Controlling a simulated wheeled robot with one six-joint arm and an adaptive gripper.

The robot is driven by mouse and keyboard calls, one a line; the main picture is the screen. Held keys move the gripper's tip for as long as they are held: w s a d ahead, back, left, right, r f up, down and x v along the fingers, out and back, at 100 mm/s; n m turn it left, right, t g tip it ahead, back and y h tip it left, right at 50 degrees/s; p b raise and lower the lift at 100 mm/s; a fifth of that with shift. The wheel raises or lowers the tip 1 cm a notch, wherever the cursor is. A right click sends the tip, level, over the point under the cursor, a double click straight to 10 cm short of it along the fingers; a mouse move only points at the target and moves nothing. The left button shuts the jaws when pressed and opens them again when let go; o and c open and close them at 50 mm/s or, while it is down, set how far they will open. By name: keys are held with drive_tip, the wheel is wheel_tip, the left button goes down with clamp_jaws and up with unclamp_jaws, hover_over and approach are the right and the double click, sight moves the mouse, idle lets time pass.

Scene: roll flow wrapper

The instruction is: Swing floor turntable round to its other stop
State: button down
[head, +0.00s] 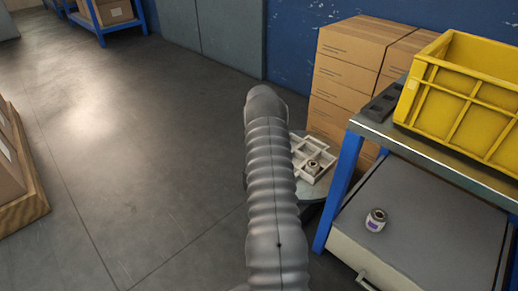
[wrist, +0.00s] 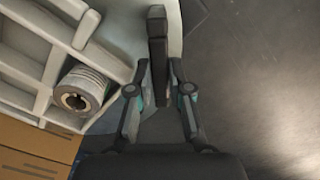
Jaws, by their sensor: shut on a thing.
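The floor turntable (head: 316,189) is a round grey top, partly hidden behind my arm in the head view. Its pale surface (wrist: 122,32) fills the upper middle of the wrist view. A pale compartment tray (head: 300,150) lies on it, with a small roll (head: 313,167) in one compartment. The roll shows larger at the left of the wrist view (wrist: 82,90). My gripper (wrist: 159,80) is shut on a dark upright handle (wrist: 157,35) at the turntable's edge. In the head view my arm hides the gripper and handle.
Stacked cartons (head: 345,75) stand behind the turntable. A blue-legged bench (head: 450,165) with a yellow crate (head: 465,95) stands close on the right; another roll (head: 376,220) sits on its lower surface. A pallet with boxes (head: 25,190) is at far left. The floor (head: 130,170) between is clear.

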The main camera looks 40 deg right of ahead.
drive_tip(key=shift+w+d, duration=0.15)
drive_tip(key=shift+d, duration=0.05)
drive_tip(key=c, duration=1.1)
unclamp_jaws()
drive_tip(key=shift+r, duration=0.1)
wheel_tip(320, 180, up, 12)
drive_tip(key=shift+f, duration=0.1)
